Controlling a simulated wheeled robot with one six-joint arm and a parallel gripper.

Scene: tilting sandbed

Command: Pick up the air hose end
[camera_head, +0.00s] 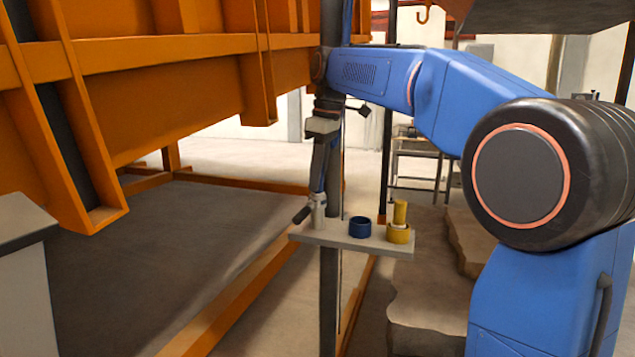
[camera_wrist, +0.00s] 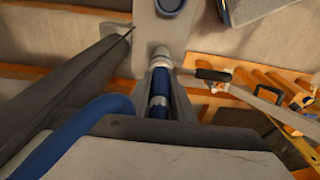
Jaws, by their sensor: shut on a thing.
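The air hose end (camera_wrist: 160,92) is a blue and silver cylinder between the two fingers of my gripper (camera_wrist: 161,78) in the wrist view. A pale round fitting (camera_wrist: 162,54) sits at its far tip, by the small grey shelf. In the head view my gripper (camera_head: 322,185) points down above the left end of the shelf (camera_head: 340,239), shut on the hose end. The pale fitting (camera_head: 319,212) stands there with a dark lever beside it. I cannot tell whether the hose end and fitting are joined. Blue hose (camera_wrist: 85,130) curves at lower left in the wrist view.
The shelf also bears a blue ring holder (camera_head: 360,226) and a yellow holder (camera_head: 399,232) with a yellow piece in it. A dark post (camera_head: 331,285) carries the shelf. The orange sandbed frame (camera_head: 200,60) hangs close at left. Stone slabs (camera_head: 430,300) lie at right.

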